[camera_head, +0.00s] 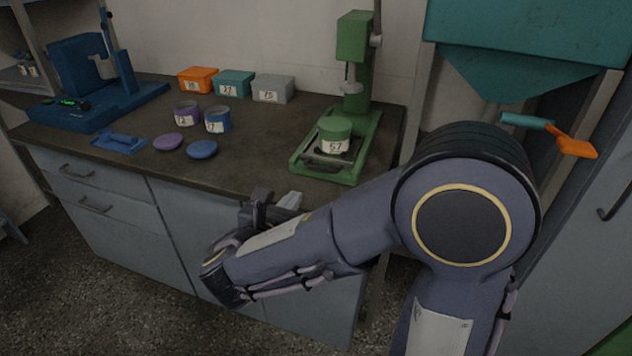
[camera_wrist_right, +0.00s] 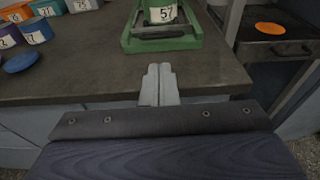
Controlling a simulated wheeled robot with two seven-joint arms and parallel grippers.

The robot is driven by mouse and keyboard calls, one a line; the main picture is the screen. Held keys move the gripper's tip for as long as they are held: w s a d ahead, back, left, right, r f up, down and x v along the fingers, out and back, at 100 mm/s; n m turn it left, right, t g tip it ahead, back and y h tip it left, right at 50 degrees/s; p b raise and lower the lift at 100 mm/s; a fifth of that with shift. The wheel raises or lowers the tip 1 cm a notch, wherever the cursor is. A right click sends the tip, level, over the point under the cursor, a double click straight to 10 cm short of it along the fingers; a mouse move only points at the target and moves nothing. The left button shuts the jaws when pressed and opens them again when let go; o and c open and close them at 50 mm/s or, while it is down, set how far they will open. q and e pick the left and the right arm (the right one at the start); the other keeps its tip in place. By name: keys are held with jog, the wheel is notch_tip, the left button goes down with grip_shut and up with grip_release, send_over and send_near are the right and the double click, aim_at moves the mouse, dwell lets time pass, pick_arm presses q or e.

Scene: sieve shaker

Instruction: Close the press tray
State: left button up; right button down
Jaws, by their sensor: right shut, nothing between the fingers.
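The green press (camera_head: 355,70) stands at the right end of the bench. Its green base and tray (camera_head: 315,170) face the front, with a dark handle (camera_head: 325,163) across the front; I cannot tell how far the tray is out. A green container labelled 57 (camera_head: 336,135) sits on it under the press head. The press base also shows at the top of the right wrist view (camera_wrist_right: 160,40). My right gripper (camera_wrist_right: 159,78) is shut and empty, in front of the bench edge, pointing toward the press and apart from it. My left gripper is not in view.
A purple jar (camera_head: 187,113), a blue jar (camera_head: 217,120) and two loose lids (camera_head: 202,149) stand left of the press. Orange, teal and grey boxes (camera_head: 272,88) are behind. A blue machine (camera_head: 90,80) is at far left. A teal hopper (camera_head: 525,45) hangs at right.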

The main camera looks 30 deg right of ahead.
jog(key=b, duration=0.3)
send_near(329, 150)
jog(key=shift+s+a+f, duration=0.65)
jog(key=shift+a+f, duration=0.05)
jog(key=shift+w+d, duration=0.2)
jog(key=shift+d, duration=0.05)
jog(key=x, duration=0.2)
jog(key=r+x, duration=0.1)
jog(key=x, duration=0.5)
jog(key=shift+w+d+r+p, duration=0.15)
jog(key=shift+w+d+p, duration=0.05)
jog(key=shift+d+p, duration=0.1)
jog(key=shift+a, duration=0.15)
